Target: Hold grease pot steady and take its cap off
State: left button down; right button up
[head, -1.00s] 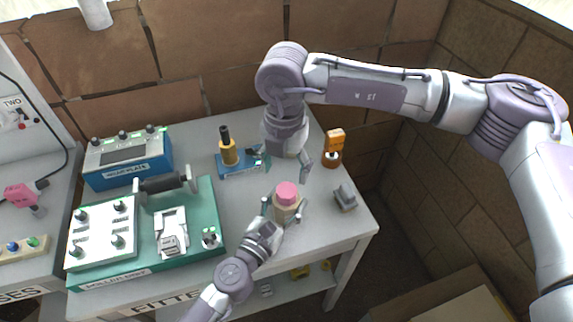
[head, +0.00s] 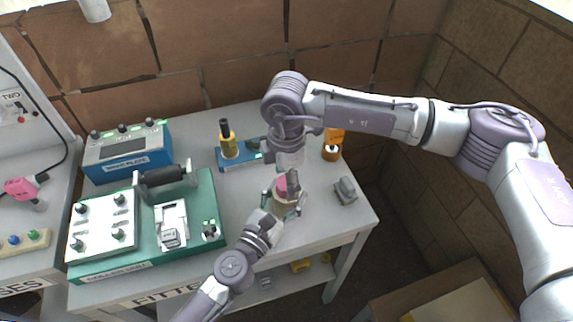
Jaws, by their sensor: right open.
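The grease pot (head: 285,205), a tan body with a pink cap (head: 282,184), stands upright near the table's front right. My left gripper (head: 283,206) reaches in from the lower left, with a finger on each side of the pot's body, and looks shut on it. My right gripper (head: 285,178) points down from above, open, with its fingers at the cap. One dark fingertip covers the cap's right side. I cannot tell whether the fingers touch the cap.
A small grey block (head: 345,190) lies right of the pot, near the table edge. A blue stand with a yellow bottle (head: 228,145) is at back left, and a green board (head: 205,190) with fixtures lies left.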

jog(key=shift+f, duration=0.85)
